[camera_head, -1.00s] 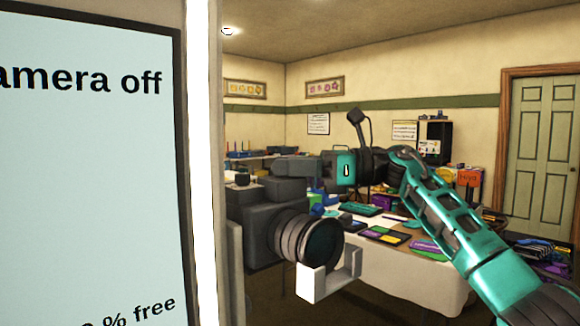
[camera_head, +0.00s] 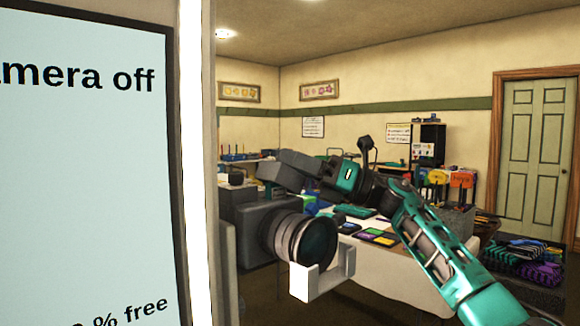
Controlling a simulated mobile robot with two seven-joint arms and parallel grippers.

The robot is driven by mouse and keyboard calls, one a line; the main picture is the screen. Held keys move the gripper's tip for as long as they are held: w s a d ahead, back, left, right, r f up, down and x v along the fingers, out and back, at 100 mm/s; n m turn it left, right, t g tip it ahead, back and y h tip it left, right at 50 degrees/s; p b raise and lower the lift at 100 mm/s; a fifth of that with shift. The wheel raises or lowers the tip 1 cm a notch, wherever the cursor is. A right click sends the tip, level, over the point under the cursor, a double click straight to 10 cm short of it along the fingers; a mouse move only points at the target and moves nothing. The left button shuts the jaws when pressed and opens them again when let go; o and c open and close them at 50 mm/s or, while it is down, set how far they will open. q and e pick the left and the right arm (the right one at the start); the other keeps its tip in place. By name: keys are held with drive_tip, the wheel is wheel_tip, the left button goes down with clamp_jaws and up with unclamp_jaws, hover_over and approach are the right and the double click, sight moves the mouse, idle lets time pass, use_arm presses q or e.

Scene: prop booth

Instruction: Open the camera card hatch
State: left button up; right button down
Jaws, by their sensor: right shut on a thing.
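A dark grey camera (camera_head: 250,222) with a large black lens (camera_head: 302,238) stands in the middle of the view, lens toward the lower right. My right arm comes in from the lower right. My right gripper (camera_head: 268,172) is over the top of the camera, at its far side, with its dark jaws pointing left. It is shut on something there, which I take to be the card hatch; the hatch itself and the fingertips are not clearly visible. My left gripper is not in view.
A screen (camera_head: 80,160) reading "camera off" and a bright upright light strip fill the left side. A white bracket (camera_head: 318,280) sits below the lens. Behind is a white-covered table (camera_head: 385,280) with colourful items. A green door (camera_head: 535,160) is at right.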

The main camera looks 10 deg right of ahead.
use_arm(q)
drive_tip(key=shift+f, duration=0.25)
use_arm(e)
drive_tip(key=shift+w+d+f+m+t+y, duration=0.1)
drive_tip(key=shift+w+d+m+t+y, duration=0.15)
drive_tip(key=shift+m+t, duration=0.4)
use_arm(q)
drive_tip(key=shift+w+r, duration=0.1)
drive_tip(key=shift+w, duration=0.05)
use_arm(e)
drive_tip(key=shift+m, duration=0.25)
drive_tip(key=c, duration=1.1)
unclamp_jaws()
drive_tip(key=shift+o, duration=0.2)
use_arm(q)
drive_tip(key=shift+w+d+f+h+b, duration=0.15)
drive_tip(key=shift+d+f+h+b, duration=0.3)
drive_tip(key=shift+b, duration=0.8)
use_arm(e)
drive_tip(key=v, duration=1.3)
drive_tip(key=shift+w, duration=0.1)
